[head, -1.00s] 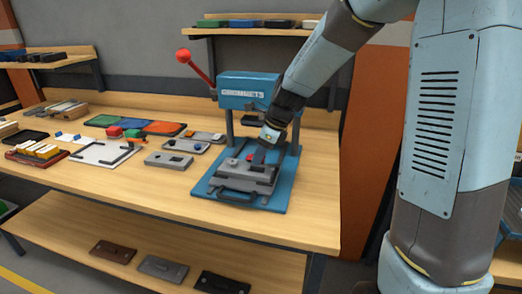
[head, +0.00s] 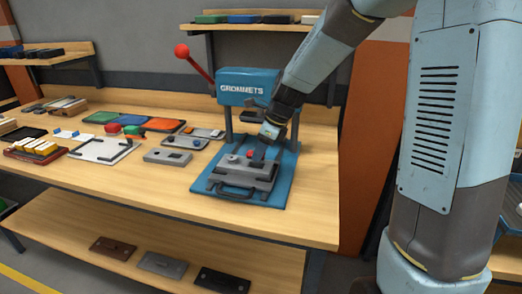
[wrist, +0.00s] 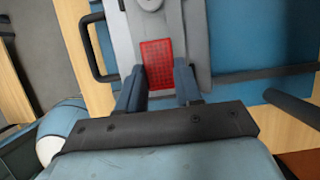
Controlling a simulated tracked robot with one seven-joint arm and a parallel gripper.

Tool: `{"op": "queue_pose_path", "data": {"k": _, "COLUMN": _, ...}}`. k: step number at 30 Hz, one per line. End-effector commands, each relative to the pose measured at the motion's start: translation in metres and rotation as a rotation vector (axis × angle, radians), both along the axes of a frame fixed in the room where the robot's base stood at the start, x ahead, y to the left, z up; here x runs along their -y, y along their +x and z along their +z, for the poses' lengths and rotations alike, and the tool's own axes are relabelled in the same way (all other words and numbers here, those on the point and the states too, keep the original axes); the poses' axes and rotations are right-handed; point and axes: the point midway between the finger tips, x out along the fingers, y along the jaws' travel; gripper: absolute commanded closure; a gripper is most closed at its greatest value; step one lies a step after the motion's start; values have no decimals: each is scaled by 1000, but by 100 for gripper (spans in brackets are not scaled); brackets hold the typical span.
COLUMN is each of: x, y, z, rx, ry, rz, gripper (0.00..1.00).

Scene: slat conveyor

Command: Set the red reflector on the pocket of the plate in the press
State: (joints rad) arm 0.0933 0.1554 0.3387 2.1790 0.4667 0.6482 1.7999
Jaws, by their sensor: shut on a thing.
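The red reflector (wrist: 157,62) is a small ribbed rectangle between the two blue fingers of my gripper (wrist: 157,82) in the wrist view. My gripper is shut on it. It is over the grey plate (wrist: 197,45), close to its surface; whether it touches the pocket cannot be told. The pocket is hidden under the reflector and fingers. In the head view my gripper (head: 258,156) points down at the plate (head: 232,183), with a small red patch (head: 249,153) beside a finger. The plate lies on the blue base of the press (head: 248,88).
The press has a red-knobbed lever (head: 182,51) at its left and blue posts beside my gripper. A black handle (head: 234,192) is at the plate's front. Grey plates (head: 168,157) and a white board (head: 100,150) lie to the left. Bare bench lies in front.

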Motion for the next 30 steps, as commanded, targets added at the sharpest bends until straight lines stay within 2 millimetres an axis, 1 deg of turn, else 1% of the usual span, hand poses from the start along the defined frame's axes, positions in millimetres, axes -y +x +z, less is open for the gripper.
{"op": "queue_pose_path", "data": {"k": 8, "x": 0, "y": 0, "z": -3, "rx": -1, "ry": 0, "rz": 0, "gripper": 94}}
{"op": "queue_pose_path", "data": {"k": 21, "x": 0, "y": 0, "z": -16, "rx": -1, "ry": 0, "rz": 0, "gripper": 94}}
{"op": "queue_pose_path", "data": {"k": 30, "x": 0, "y": 0, "z": -18, "rx": -1, "ry": 0, "rz": -1, "gripper": 94}}
